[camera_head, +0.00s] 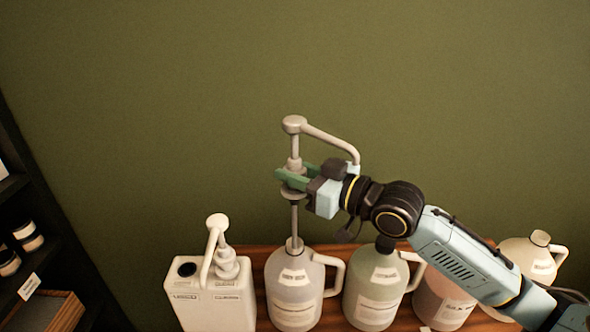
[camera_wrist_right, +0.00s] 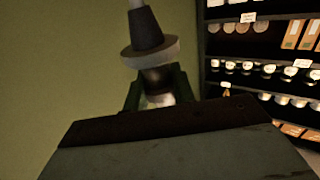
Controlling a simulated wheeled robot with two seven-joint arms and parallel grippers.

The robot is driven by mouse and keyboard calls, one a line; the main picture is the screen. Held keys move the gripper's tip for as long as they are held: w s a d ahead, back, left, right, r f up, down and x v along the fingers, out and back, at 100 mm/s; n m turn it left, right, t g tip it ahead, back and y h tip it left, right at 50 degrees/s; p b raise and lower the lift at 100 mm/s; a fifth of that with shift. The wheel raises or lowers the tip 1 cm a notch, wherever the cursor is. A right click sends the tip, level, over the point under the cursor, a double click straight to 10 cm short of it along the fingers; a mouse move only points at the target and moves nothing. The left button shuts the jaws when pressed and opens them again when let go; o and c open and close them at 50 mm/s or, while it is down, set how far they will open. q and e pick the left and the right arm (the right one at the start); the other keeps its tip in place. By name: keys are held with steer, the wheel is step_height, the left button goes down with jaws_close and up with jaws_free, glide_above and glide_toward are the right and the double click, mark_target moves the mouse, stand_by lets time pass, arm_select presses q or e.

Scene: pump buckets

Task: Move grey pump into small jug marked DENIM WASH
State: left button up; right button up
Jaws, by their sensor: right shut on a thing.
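My right gripper (camera_head: 290,177) is shut on the collar of the grey pump (camera_head: 294,125) and holds it upright in the air. The pump's spout points right and its thin tube hangs down to the open neck of a pale jug (camera_head: 292,290). The tube's lower end is at or inside that neck; the depth is hard to tell. The labels on the jugs are too small to read surely, so I cannot tell which one says DENIM WASH. In the right wrist view the grey pump (camera_wrist_right: 150,50) stands between the green fingers. My left gripper is not in view.
A white square container (camera_head: 205,300) with a white pump (camera_head: 217,245) stands at left. A greenish jug (camera_head: 372,300), a pinkish jug (camera_head: 440,305) and a cream jug (camera_head: 530,260) stand at right, partly behind my arm. Dark shelves (camera_head: 35,230) are at far left.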

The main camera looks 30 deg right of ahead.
steer(key=b, duration=0.2)
glide_above(295, 228)
steer(key=shift+w+d+f, duration=0.1)
steer(key=shift+f, duration=1)
steer(key=shift+w+f, duration=0.1)
steer(key=shift+f, duration=0.95)
steer(key=shift+f, duration=0.1)
steer(key=shift+f+b, duration=1.85)
steer(key=shift+f, duration=1.05)
steer(key=shift+f+b, duration=0.7)
steer(key=shift+f, duration=0.5)
steer(key=shift+p, duration=0.35)
steer(key=shift+f+b, duration=0.35)
steer(key=shift+f, duration=0.25)
